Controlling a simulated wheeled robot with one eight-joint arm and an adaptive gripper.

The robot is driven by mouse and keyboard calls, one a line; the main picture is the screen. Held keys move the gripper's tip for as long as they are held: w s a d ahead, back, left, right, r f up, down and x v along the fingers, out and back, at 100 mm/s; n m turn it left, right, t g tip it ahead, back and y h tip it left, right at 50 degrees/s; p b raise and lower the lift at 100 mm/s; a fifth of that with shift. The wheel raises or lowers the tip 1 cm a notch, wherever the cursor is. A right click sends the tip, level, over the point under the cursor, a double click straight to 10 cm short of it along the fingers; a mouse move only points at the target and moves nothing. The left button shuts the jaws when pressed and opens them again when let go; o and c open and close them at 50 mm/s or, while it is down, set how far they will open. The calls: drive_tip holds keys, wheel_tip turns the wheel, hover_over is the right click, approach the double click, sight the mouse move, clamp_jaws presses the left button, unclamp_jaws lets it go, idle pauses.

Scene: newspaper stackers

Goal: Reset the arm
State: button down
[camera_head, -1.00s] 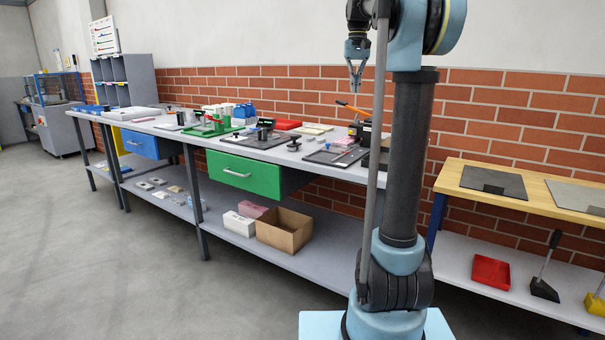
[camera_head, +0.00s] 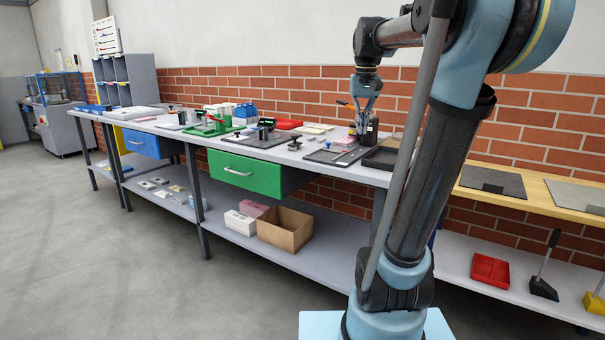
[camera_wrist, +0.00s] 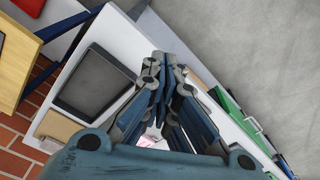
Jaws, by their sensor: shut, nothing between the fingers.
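My gripper (camera_head: 361,132) is in front of the brick wall, over the right end of the long grey workbench (camera_head: 345,172) in the head view. It points downward. In the wrist view my gripper (camera_wrist: 160,62) shows its fingers drawn together with nothing held between the tips. The black tray (camera_wrist: 95,85) lies to the left of the fingers in the wrist view. I cannot tell how far the fingertips are above the bench items.
A black tool stand (camera_head: 371,130) is close beside the fingers. A flat dark tray (camera_head: 335,155) lies on the bench there. A green drawer (camera_head: 245,173) and a cardboard box (camera_head: 285,229) are below. A wooden table (camera_head: 535,190) stands at the right. The floor at left is clear.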

drive_tip(key=s+f, duration=1.1)
drive_tip(key=f, duration=0.4)
drive_tip(key=s+f+t, duration=0.1)
drive_tip(key=s+f, duration=1.1)
drive_tip(key=f, duration=0.3)
drive_tip(key=shift+d+n, duration=0.15)
drive_tip(key=shift+n, duration=0.15)
drive_tip(key=shift+w+f, duration=0.2)
drive_tip(key=shift+w, duration=0.2)
